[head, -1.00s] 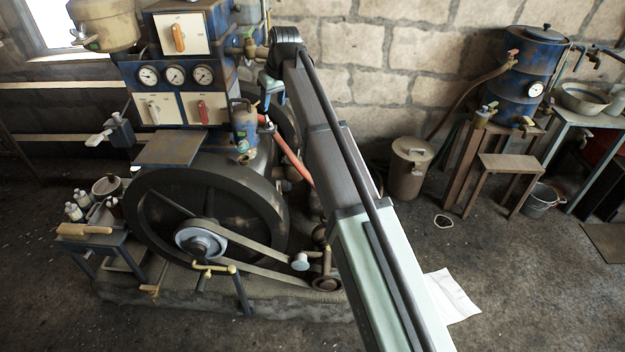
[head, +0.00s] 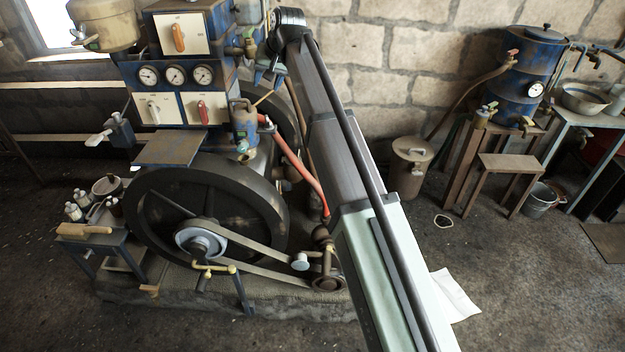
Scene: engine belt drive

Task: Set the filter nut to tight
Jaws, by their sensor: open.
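A blue canister (head: 244,128) with a green mark stands on the engine, right of the gauge panel. It looks like the filter, but its nut is too small to make out for certain. My gripper (head: 263,77) hangs from the arm's far end, just above and right of the canister. It is small and partly hidden among pipes and fittings. It is open, with nothing visible held, and appears apart from the canister.
The switch and gauge panel (head: 176,75) stands left of my gripper. A red lever (head: 298,170) and a thin brownish rod (head: 268,97) lie close by. The flywheel (head: 160,190) and belt (head: 265,268) are below. My arm hides part of the engine's right side.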

